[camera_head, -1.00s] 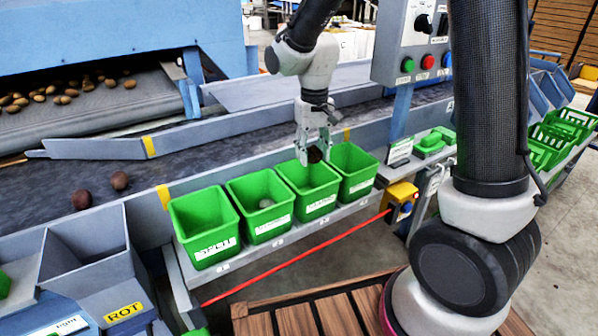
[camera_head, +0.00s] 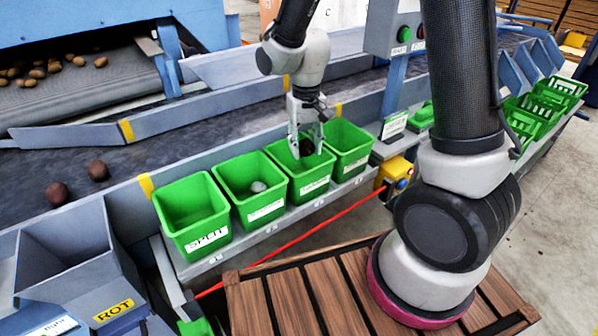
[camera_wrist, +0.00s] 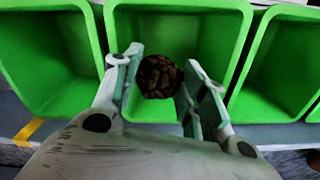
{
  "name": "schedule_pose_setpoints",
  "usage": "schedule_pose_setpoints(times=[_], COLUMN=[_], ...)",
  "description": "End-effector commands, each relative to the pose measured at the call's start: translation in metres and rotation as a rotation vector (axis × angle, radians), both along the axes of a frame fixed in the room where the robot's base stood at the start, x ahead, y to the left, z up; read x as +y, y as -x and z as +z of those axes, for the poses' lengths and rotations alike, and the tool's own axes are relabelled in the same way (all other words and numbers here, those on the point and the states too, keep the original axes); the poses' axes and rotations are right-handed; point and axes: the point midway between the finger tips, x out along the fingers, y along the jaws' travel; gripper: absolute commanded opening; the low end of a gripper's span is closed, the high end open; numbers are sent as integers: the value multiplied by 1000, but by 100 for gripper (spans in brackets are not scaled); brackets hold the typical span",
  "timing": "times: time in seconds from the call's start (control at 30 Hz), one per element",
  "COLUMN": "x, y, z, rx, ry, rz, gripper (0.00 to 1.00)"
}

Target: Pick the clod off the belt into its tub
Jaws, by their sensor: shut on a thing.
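My gripper (camera_head: 305,140) points down over the third green tub from the left (camera_head: 312,186). It is shut on a dark brown, rough clod (camera_head: 306,148). In the wrist view the clod (camera_wrist: 160,77) sits between the two fingers (camera_wrist: 165,90), with the open green tub (camera_wrist: 205,35) behind it. The clod is at about the tub's rim or just inside; I cannot tell its exact height. The tub's label is too small to read. The belt (camera_head: 150,160) runs behind the tubs.
Two dark lumps (camera_head: 97,170) lie on the belt at the left. The SPLIT tub (camera_head: 192,208) looks empty; the second tub (camera_head: 262,208) holds a grey lump (camera_head: 258,187). Another green tub (camera_head: 348,150) stands at the right. A red bar (camera_head: 300,239) runs in front.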

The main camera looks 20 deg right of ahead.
Motion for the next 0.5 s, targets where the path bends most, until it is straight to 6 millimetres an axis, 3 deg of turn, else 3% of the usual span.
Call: schedule_pose_setpoints(times=[0.27, 0.3, 0.4, 0.5], x=[0, 0, 0, 0], y=[0, 0, 0, 0], z=[-2, -2, -2, -2], rx=[0, 0, 0, 0], ry=[0, 0, 0, 0], rz=[0, 0, 0, 0], gripper=[18, 46, 64, 67])
